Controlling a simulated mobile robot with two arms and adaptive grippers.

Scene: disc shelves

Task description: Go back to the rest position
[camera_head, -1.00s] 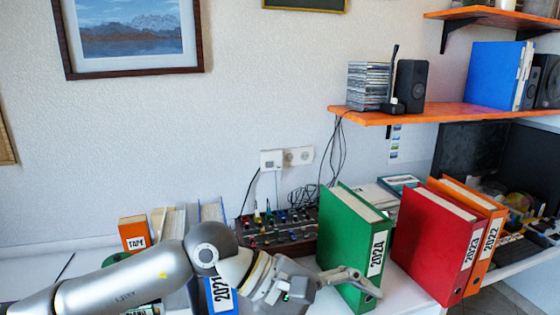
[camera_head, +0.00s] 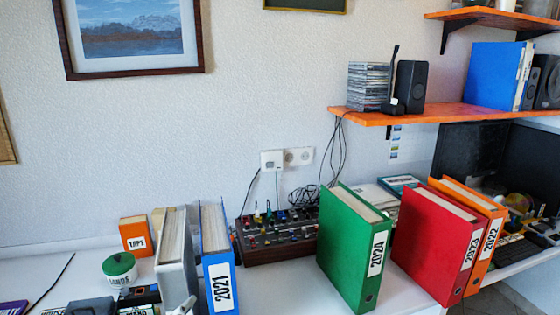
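My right gripper is not in view. The green 2024 binder (camera_head: 352,252) stands upright on the white desk, with nothing of mine touching it. The red 2023 binder (camera_head: 432,246) and the orange 2022 binder (camera_head: 484,252) stand to its right. The blue 2021 binder (camera_head: 218,268) stands to its left, beside the grey one.
A mixer (camera_head: 278,237) sits behind the gap between the blue and green binders. A green-lidded tub (camera_head: 119,268) and an orange tape box (camera_head: 134,236) are at the left. An orange shelf (camera_head: 450,113) with discs and speakers hangs above right. White desk space (camera_head: 285,290) is bare before the mixer.

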